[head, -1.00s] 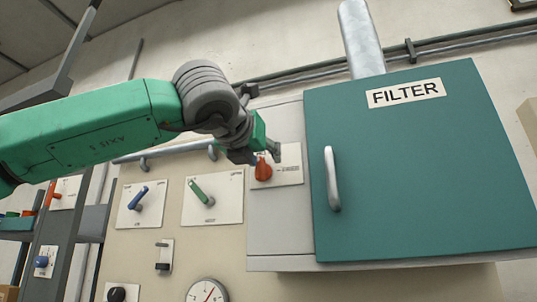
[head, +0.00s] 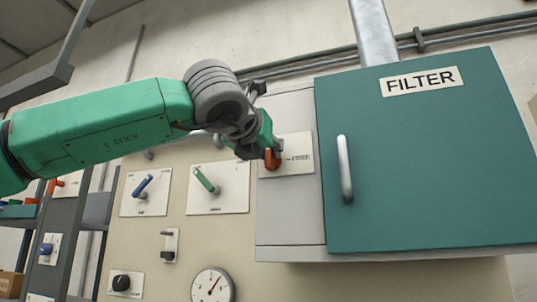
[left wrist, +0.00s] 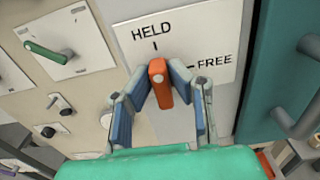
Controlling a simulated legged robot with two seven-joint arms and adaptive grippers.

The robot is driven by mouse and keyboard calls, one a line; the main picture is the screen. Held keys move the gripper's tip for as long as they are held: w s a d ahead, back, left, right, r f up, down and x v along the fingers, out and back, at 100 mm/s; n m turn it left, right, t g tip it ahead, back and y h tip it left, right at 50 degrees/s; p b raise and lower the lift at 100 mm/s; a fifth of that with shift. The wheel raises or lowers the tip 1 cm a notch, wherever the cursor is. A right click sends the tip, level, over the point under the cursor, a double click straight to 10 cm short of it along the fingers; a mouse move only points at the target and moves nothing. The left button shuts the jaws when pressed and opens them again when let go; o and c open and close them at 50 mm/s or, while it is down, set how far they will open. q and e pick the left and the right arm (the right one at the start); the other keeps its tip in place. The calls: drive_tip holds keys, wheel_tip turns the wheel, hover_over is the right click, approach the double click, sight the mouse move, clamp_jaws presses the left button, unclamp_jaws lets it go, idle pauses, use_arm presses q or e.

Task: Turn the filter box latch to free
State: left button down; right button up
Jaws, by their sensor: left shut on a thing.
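The filter box latch is an orange handle (head: 272,160) on a white plate (head: 298,160) left of the teal filter box door. In the left wrist view the latch (left wrist: 160,84) points up at the mark under HELD (left wrist: 152,32). The word FREE (left wrist: 214,62) is to its right. My left gripper (head: 264,152) is at the latch. In the left wrist view its two fingers (left wrist: 162,76) stand on either side of the latch and are shut on it. In the head view the gripper hides part of the plate. My right gripper is not in view.
The teal door (head: 430,150) with its upright handle (head: 345,168) is right of the latch. A blue lever (head: 142,186), a green lever (head: 206,181), a black knob (head: 121,282) and a gauge (head: 212,287) are left and below. A pipe (head: 372,30) rises above the box.

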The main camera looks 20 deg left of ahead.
use_arm(q)
drive_tip(key=shift+s+d+r+m+p, duration=0.1)
drive_tip(key=shift+d+m+p, duration=0.1)
drive_tip(key=shift+m+p, duration=0.35)
drive_tip(key=m+p, duration=0.1)
drive_tip(key=m, duration=0.1)
drive_tip(key=m+p, duration=0.1)
drive_tip(key=m, duration=0.2)
drive_tip(key=shift+d+m+p, duration=0.2)
drive_tip(key=shift+m+p, duration=0.05)
drive_tip(key=shift+p, duration=0.1)
drive_tip(key=m+p, duration=0.1)
drive_tip(key=m, duration=0.1)
drive_tip(key=f+m+p, duration=0.1)
drive_tip(key=m+p, duration=0.1)
drive_tip(key=m, duration=0.1)
drive_tip(key=m+p, duration=0.1)
drive_tip(key=m, duration=0.2)
drive_tip(key=shift+d+f, duration=0.15)
drive_tip(key=shift+d, duration=0.1)
drive_tip(key=shift+f+m, duration=0.15)
drive_tip(key=shift+m, duration=0.6)
drive_tip(key=shift+f+m, duration=0.15)
drive_tip(key=shift+m, duration=0.6)
drive_tip(key=shift+f, duration=0.1)
drive_tip(key=c, duration=1.5)
unclamp_jaws()
drive_tip(key=shift+c, duration=0.2)
drive_tip(key=shift+s+r+p, duration=0.25)
drive_tip(key=shift+r+p, duration=0.05)
